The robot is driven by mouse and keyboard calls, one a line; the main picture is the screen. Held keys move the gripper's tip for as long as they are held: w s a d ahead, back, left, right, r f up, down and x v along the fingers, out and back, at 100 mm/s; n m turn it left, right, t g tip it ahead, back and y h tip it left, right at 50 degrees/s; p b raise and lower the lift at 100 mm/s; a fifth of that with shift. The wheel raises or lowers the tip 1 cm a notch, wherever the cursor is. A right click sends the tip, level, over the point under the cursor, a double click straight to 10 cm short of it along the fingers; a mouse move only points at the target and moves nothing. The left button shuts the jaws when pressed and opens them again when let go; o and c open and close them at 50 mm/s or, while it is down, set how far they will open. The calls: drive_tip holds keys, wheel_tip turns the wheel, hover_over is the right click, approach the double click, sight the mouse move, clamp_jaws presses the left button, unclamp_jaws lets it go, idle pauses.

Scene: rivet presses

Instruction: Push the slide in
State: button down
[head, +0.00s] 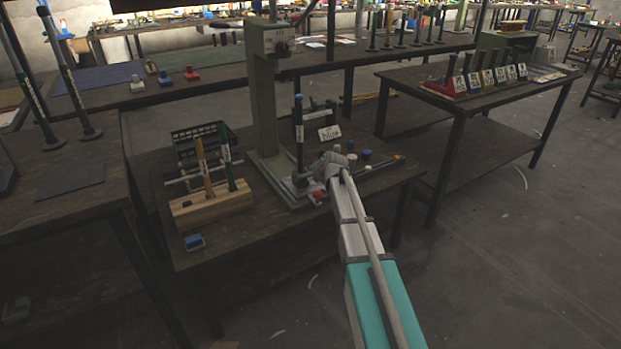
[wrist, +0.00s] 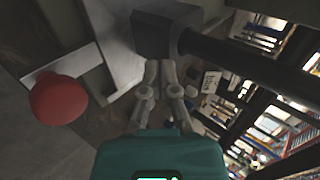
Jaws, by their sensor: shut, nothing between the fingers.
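The grey-green rivet press (head: 258,110) stands on the middle workbench. On its base is a small metal slide (head: 300,184) under an upright black rod (head: 299,135). A red knob (head: 319,196) is at the base's front right corner; it shows large at the left in the wrist view (wrist: 58,98). My gripper (head: 326,168) is just right of the slide and rod. In the wrist view its fingers (wrist: 159,68) are together and empty, tips close below a dark block (wrist: 165,30) at the rod's end. I cannot tell whether they touch it.
A wooden block (head: 210,204) with upright handled tools and a black crate (head: 200,143) stand left of the press. A white handwritten card (head: 330,133) and small caps are behind my gripper. A blue block (head: 195,242) lies near the bench's front edge.

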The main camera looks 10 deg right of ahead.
sight(301, 154)
drive_tip(key=w+a, duration=0.1)
drive_tip(key=w, duration=0.4)
drive_tip(key=w+a, duration=0.2)
drive_tip(key=w, duration=0.3)
drive_tip(key=w+a, duration=0.2)
drive_tip(key=w, duration=0.3)
drive_tip(key=shift+w+a, duration=0.1)
drive_tip(key=shift+w, duration=0.3)
drive_tip(key=shift+s, duration=0.6)
drive_tip(key=s, duration=0.1)
drive_tip(key=s+d, duration=0.1)
drive_tip(key=s, duration=0.1)
drive_tip(key=shift+s+d+r, duration=0.1)
drive_tip(key=shift+s+d, duration=0.05)
drive_tip(key=p+v, duration=0.6)
drive_tip(key=v, duration=0.2)
drive_tip(key=shift+r, duration=0.15)
drive_tip(key=shift+s+d+r+p, duration=0.2)
drive_tip(key=shift+s+r+p, duration=0.25)
drive_tip(key=shift+r+p, duration=0.05)
